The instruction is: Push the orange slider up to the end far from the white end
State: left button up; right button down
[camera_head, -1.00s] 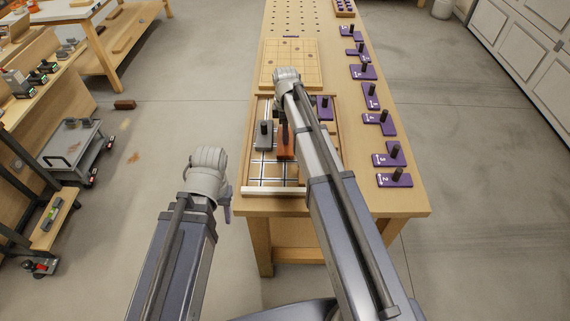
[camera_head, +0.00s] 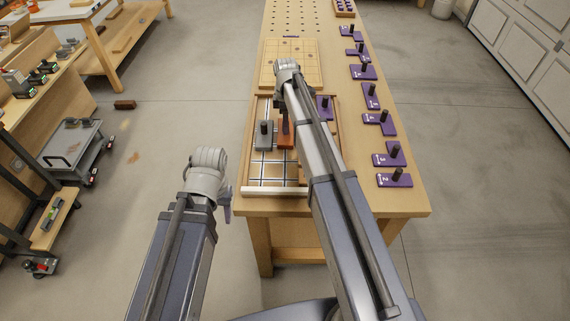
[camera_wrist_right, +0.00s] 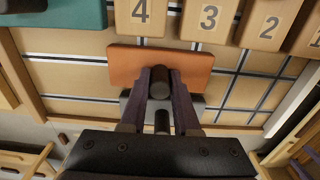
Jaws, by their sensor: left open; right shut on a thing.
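The orange slider (camera_head: 286,142) lies flat in a framed wooden board (camera_head: 336,160) on the bench, partly covered by my right arm. The board's white end (camera_head: 274,192) is its near edge. In the right wrist view the orange slider (camera_wrist_right: 125,68) lies crosswise, the white end (camera_wrist_right: 292,102) is at the right, and bare board shows left of the slider. My right gripper (camera_wrist_right: 162,82) is shut on the slider's dark knob (camera_wrist_right: 165,76). In the head view its fingertips are largely hidden. My left gripper (camera_head: 227,205) is open and empty, left of the bench over the floor.
A grey slider (camera_head: 263,140) with a dark knob lies left of the orange one. A purple piece (camera_head: 324,104) lies right of my right arm. A teal piece (camera_wrist_right: 70,17) and numbered wooden tiles (camera_wrist_right: 208,20) border the lane. Several purple pieces line the bench's right side.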

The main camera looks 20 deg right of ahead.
jog(key=shift+w, duration=0.1)
jog(key=shift+w+d, duration=0.35)
jog(key=shift+w, duration=0.9)
jog(key=shift+w+d, duration=0.4)
jog(key=shift+w, duration=0.85)
jog(key=shift+w+d, duration=0.35)
jog(key=shift+w, duration=1)
jog(key=shift+w+d, duration=0.3)
jog(key=shift+w, duration=0.65)
jog(key=shift+w+d, duration=0.25)
jog(key=shift+w, duration=0.65)
jog(key=shift+w+d, duration=0.3)
jog(key=shift+w, duration=0.65)
jog(key=c, duration=0.6)
grip_release()
jog(key=shift+c, duration=0.2)
jog(key=shift+r, duration=0.1)
notch_tip(320, 180, up, 7)
jog(key=p, duration=0.7)
jog(key=shift+r+p, duration=0.2)
jog(key=shift+p, duration=0.1)
